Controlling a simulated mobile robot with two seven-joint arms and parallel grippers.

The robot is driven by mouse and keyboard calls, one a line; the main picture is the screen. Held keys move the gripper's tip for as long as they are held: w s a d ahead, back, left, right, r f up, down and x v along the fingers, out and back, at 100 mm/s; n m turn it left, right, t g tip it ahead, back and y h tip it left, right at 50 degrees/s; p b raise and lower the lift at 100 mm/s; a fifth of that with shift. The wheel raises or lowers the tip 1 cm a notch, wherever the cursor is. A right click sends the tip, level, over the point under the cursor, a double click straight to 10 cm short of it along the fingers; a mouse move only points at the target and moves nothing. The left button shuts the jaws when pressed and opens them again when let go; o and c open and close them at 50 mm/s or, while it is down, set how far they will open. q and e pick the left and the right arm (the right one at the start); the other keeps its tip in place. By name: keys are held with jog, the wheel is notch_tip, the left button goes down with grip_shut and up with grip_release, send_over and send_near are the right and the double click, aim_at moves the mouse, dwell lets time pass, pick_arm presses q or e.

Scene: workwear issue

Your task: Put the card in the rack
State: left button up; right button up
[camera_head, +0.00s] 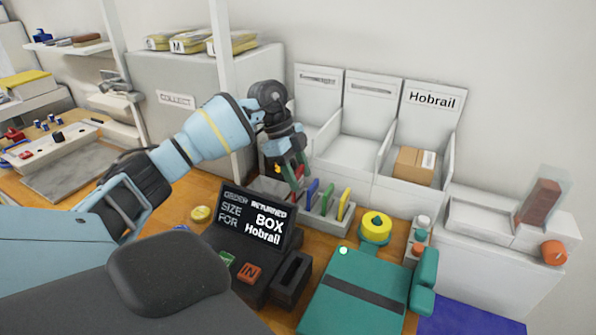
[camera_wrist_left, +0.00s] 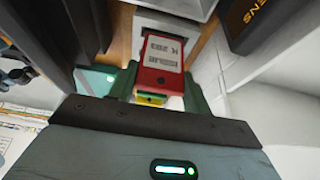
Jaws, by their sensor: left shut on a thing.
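My left gripper (camera_head: 295,177) points down above the left end of the card rack (camera_head: 336,223). It is shut on a red card (camera_wrist_left: 163,60), which shows between the green fingers in the left wrist view and carries a white printed label. In the head view only a little red shows between the fingers. The grey rack holds a blue card (camera_head: 312,193), a green card (camera_head: 328,198) and a yellow card (camera_head: 344,203) upright, to the right of the gripper. Whether the red card touches the rack is hidden by the fingers. My right gripper is not in view.
A terminal screen (camera_head: 256,222) reads "ORDER RETURNED SIZE BOX FOR Hobrail" in front of the rack. White bins stand behind; the one marked Hobrail (camera_head: 433,98) holds a cardboard box (camera_head: 412,165).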

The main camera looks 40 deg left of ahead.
pick_arm(q)
jog(key=shift+f, duration=0.55)
jog(key=shift+f, duration=0.5)
jog(key=shift+f, duration=0.25)
dwell(0.6)
jog(key=o, duration=1)
